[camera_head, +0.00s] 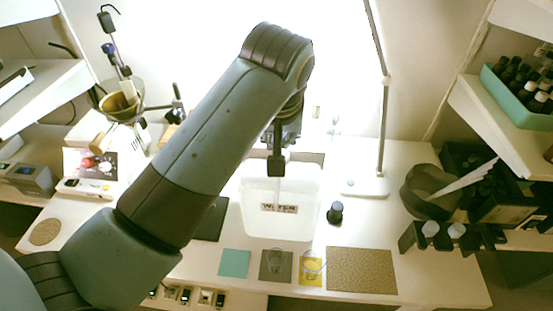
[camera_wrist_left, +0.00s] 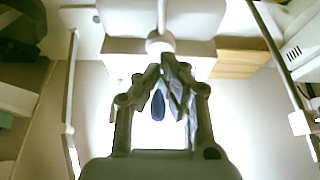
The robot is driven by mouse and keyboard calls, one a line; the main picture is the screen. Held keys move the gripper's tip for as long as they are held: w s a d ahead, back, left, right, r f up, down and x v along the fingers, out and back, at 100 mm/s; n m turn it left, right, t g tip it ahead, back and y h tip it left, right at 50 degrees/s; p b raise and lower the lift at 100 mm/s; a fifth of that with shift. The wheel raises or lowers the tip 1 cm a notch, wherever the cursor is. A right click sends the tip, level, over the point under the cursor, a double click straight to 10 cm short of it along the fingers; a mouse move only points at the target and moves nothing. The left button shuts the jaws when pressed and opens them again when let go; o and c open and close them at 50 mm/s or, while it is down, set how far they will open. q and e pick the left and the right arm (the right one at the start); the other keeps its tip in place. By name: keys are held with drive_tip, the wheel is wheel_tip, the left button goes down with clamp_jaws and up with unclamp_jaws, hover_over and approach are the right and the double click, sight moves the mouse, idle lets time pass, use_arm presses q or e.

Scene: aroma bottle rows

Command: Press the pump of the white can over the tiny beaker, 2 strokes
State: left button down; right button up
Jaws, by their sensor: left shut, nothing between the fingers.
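A white can (camera_head: 262,226) with a dark label, partly readable as WATER, stands in the middle of the table in the head view. A thin pale stem rises from its top. My left gripper (camera_head: 277,168) points down right above this stem, shut and empty; I cannot tell whether it touches the pump. In the left wrist view its fingers (camera_wrist_left: 164,62) meet near a white round part. Two small clear glass vessels stand in front of the can, one on a grey-brown mat (camera_head: 265,277) and one on a yellow mat (camera_head: 312,281). I cannot tell which is the tiny beaker. My right gripper is out of view.
A dark-capped bottle (camera_head: 335,213) stands right of the can. A teal mat (camera_head: 234,263) and a tan board (camera_head: 361,270) lie at the front. A lamp pole (camera_head: 383,130) rises behind. Dark containers crowd the right side; instruments fill the left.

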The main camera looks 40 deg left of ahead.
use_arm(q)
drive_tip(key=shift+f, duration=0.15)
idle(0.4)
drive_tip(key=shift+f, duration=0.15)
drive_tip(key=shift+s+f+b, duration=0.1)
drive_tip(key=shift+f+b, duration=0.4)
drive_tip(key=shift+f, duration=0.85)
drive_tip(key=shift+r+p, duration=0.85)
drive_tip(key=shift+p, duration=0.15)
drive_tip(key=shift+r, duration=0.75)
